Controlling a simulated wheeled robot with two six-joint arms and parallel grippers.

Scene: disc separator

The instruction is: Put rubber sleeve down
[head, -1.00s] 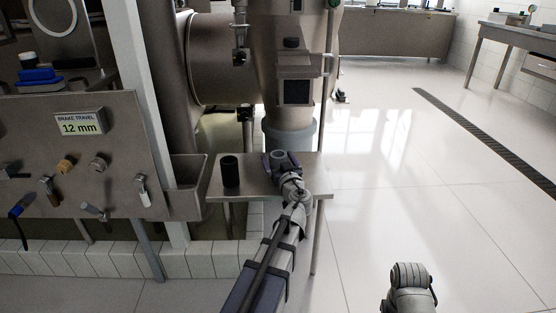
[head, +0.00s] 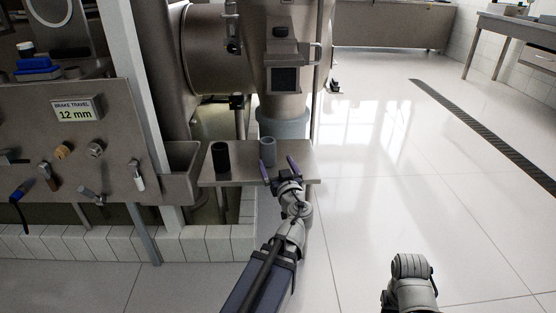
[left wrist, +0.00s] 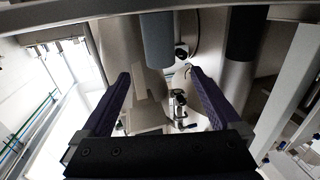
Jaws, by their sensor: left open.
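A grey rubber sleeve (head: 268,152) stands upright on a small steel shelf (head: 225,178). A black sleeve (head: 220,158) stands upright to its left on the same shelf. My left gripper (head: 278,163) is open and empty just in front of the grey sleeve, at the shelf's front edge. In the left wrist view, which looks upside down, the grey sleeve (left wrist: 157,40) shows beyond the open fingertips (left wrist: 159,75), clear of them. The black sleeve (left wrist: 246,32) stands off to the right there. My right gripper is out of view.
The large steel separator machine (head: 282,100) rises right behind the shelf. A tool panel (head: 110,175) with hanging tools and a "BRAKE TRAVEL 12 mm" sign (head: 76,108) stands at the left. The floor (head: 450,210) to the right is open, with a drain grate (head: 480,130) farther off.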

